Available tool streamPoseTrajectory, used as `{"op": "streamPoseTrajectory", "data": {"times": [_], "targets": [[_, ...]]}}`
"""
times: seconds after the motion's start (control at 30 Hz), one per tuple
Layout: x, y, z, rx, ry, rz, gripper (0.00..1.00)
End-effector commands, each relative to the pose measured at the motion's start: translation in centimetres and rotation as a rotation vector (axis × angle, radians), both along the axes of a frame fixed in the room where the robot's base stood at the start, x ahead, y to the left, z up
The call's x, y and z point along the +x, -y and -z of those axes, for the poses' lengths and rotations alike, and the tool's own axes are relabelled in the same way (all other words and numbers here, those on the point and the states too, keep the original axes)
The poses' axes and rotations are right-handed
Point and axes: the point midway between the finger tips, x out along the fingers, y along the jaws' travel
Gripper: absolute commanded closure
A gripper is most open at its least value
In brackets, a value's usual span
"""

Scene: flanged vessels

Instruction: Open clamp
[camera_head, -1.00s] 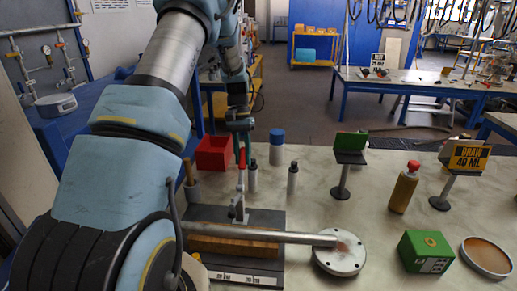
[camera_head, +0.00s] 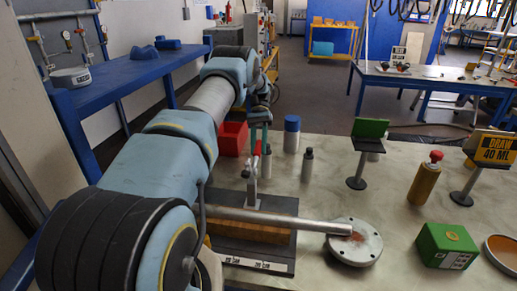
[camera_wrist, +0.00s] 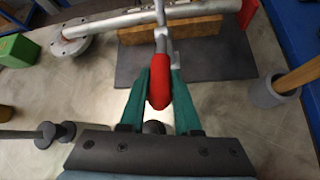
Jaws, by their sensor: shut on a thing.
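The clamp (camera_head: 252,190) stands upright on a dark base plate, beside a metal pipe (camera_head: 280,221) that lies over a wooden block (camera_head: 235,229). Its lever has a red handle (camera_wrist: 160,86), seen close in the wrist view. My gripper (camera_wrist: 159,84) has its green fingers on both sides of the red handle, shut on it. In the head view my gripper (camera_head: 258,137) is at the top of the clamp, and only a little of the red handle shows beside it. A round flange (camera_head: 355,243) is at the pipe's right end.
A red bin (camera_head: 232,137), a blue-capped bottle (camera_head: 291,140) and a small grey bottle (camera_head: 307,165) stand behind the clamp. A green box (camera_head: 445,246) and an amber bottle (camera_head: 424,182) are at the right. A grey cup with a wooden handle (camera_wrist: 267,92) is near my gripper.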

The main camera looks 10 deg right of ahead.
Motion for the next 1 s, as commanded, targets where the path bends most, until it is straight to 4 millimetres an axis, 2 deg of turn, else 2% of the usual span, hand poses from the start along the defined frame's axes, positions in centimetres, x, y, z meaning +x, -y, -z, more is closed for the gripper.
{"op": "streamPoseTrajectory", "data": {"times": [0.37, 0.4, 0.63, 0.67, 1.0], "targets": [[0.00, 0.03, 0.30, 0.000, -0.002, 0.000, 1.00], [0.00, 0.03, 0.31, 0.000, -0.002, 0.000, 0.68], [0.01, 0.01, 0.20, 0.001, -0.003, 0.000, 0.42], [0.00, 0.01, 0.18, 0.001, -0.003, 0.000, 0.39], [0.05, 0.02, -0.27, 0.000, -0.001, 0.000, 0.39]]}}
